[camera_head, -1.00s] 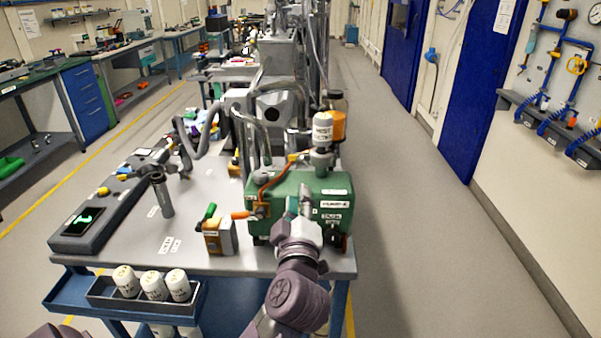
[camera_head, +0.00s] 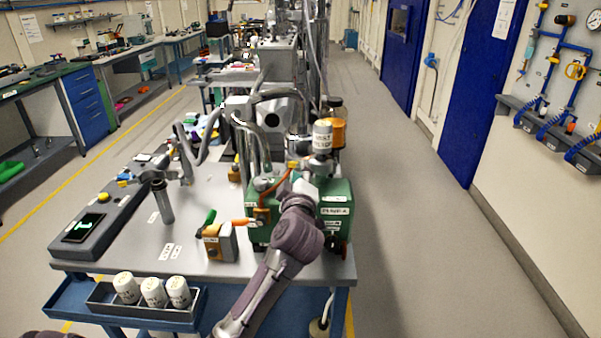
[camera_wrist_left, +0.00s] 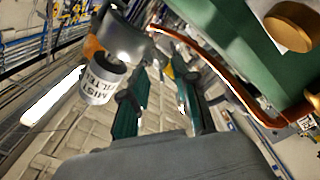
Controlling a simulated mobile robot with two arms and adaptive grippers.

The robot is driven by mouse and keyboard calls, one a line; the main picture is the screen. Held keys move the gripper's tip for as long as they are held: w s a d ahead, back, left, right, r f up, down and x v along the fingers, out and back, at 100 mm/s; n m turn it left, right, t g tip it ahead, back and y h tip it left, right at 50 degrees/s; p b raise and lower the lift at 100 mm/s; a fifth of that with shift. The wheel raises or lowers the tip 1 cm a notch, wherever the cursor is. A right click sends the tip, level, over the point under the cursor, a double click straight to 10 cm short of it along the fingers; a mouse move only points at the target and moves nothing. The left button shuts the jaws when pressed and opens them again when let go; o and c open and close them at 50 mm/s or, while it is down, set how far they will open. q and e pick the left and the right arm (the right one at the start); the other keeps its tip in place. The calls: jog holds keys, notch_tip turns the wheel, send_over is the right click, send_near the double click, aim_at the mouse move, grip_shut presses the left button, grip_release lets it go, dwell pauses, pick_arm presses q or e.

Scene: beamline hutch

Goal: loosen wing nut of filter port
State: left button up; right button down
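The green pump (camera_head: 335,210) stands at the front right of the bench. A white canister labelled as a mist filter (camera_head: 322,138) stands on a grey metal fitting (camera_head: 321,166) on top of it. In the left wrist view the canister (camera_wrist_left: 101,83) and the fitting (camera_wrist_left: 128,42) are at upper left, outside my fingers. My left gripper (camera_wrist_left: 165,82) is open, with nothing visible between its fingers. In the head view it is at the pump's top, mostly hidden by my wrist. I cannot make out the wing nut. My right gripper is out of view.
An orange-brown hose (camera_wrist_left: 205,55) curves close beside the fingers. A small orange-and-grey block with a green handle (camera_head: 219,243) stands left of the pump. White bottles (camera_head: 153,292) sit in a front tray. The aisle floor at right is clear.

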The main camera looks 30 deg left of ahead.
pick_arm(q)
jog(key=shift+w+a, duration=0.1)
jog(key=shift+w, duration=0.1)
grip_shut()
dwell(0.3)
